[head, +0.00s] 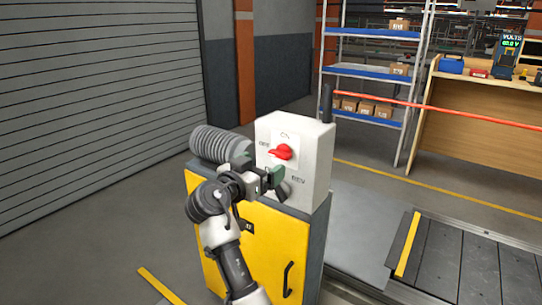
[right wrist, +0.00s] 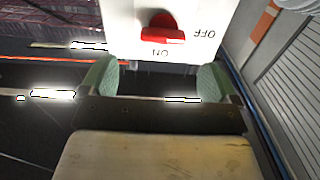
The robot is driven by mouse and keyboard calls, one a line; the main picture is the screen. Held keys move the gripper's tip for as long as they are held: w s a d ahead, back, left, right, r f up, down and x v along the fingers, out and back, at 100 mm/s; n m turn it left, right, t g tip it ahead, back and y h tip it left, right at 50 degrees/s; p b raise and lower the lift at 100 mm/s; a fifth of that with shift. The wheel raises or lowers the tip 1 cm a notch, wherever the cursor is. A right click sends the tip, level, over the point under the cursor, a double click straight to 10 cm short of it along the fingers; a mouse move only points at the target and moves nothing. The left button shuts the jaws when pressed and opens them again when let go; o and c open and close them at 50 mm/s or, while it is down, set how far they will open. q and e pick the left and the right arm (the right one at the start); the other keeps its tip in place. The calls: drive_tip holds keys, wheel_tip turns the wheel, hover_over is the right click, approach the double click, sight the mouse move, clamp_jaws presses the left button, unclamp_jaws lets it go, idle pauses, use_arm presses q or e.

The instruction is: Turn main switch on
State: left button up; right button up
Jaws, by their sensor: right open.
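The main switch is a red rotary knob (head: 281,152) on the front of a white control box (head: 313,160), with ON printed above it and OFF to its left. Its handle points left, toward OFF. In the right wrist view the knob (right wrist: 162,28) and its labels appear upside down at the top. My right gripper (head: 277,184) is in front of the box, just below the knob. Its green fingertips (right wrist: 157,78) are apart, with nothing between them, and do not touch the knob. My left gripper is out of view.
The box stands on a grey and yellow cabinet (head: 268,246). A dark lower control labelled REV is partly hidden by my gripper. The slat conveyor (head: 465,270) lies at right. Shelving (head: 372,72) and a wooden bench (head: 480,125) stand behind; a shutter (head: 95,100) is at left.

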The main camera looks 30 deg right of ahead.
sight(277, 156)
drive_tip(key=x, duration=0.6)
drive_tip(key=shift+w+d, duration=0.3)
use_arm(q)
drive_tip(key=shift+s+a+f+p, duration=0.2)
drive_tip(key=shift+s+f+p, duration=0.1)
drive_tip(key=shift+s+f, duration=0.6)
use_arm(e)
drive_tip(key=shift+w+d+f, duration=0.1)
drive_tip(key=shift+w+d, duration=0.05)
drive_tip(key=shift+d, duration=0.05)
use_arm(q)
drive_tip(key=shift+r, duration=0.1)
use_arm(e)
drive_tip(key=c, duration=0.9)
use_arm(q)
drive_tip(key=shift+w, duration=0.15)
use_arm(e)
drive_tip(key=shift+c, duration=0.2)
